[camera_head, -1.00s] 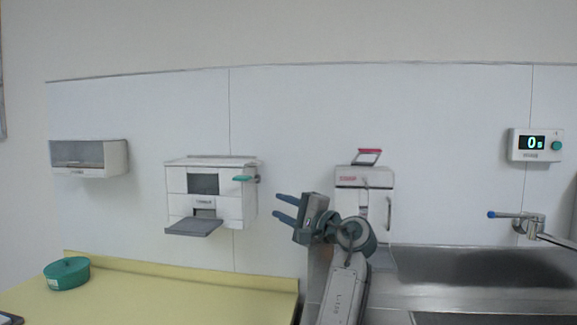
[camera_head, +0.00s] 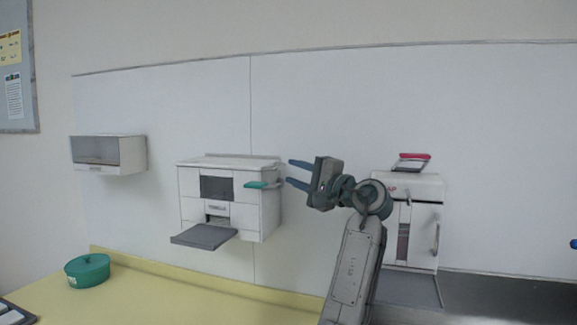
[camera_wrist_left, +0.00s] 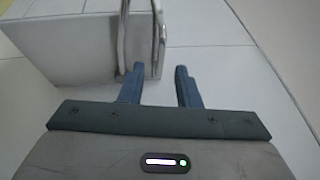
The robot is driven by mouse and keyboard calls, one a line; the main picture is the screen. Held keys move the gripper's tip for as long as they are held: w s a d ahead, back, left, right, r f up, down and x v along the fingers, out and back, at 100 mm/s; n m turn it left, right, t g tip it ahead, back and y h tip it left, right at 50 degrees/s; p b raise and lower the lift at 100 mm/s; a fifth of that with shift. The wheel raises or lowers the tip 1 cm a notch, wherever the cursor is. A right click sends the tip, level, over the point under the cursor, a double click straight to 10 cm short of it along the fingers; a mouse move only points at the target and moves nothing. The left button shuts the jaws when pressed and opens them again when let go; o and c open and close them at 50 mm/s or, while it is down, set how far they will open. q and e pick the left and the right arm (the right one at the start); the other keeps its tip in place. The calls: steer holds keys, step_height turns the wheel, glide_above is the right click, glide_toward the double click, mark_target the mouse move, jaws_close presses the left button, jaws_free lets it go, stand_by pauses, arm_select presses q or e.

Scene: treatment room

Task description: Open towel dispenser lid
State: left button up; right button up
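A white wall-mounted dispenser (camera_head: 190,212) has a dark window, a slot and a grey tray (camera_head: 204,236) sticking out below. A teal lever (camera_head: 263,184) sits at its upper right; its top looks closed. My left gripper (camera_head: 290,173) is just right of that lever, fingers apart and pointing left, with nothing between them. In the left wrist view, the left gripper (camera_wrist_left: 159,72) is open beside a white box (camera_wrist_left: 85,45) with a pale metal bar (camera_wrist_left: 124,35) near the left finger. I cannot tell if they touch. My right gripper is not in view.
A white wall cabinet (camera_head: 128,155) hangs at left. A green round container (camera_head: 87,271) stands on the yellow counter (camera_head: 165,290). A white unit (camera_head: 425,225) with a red-edged item (camera_head: 412,161) on top stands behind my arm at right. The wall between is bare.

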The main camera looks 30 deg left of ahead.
mark_target(282, 167)
arm_select(q)
steer(key=shift+w+a+r, duration=0.2)
steer(key=shift+a, duration=0.5)
steer(key=shift+a+r, duration=0.1)
steer(key=shift+a, duration=0.65)
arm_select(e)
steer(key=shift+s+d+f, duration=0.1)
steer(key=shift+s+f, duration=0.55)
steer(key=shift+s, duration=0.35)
arm_select(q)
steer(key=shift+w, duration=0.1)
jaws_close()
steer(key=shift+p, duration=0.3)
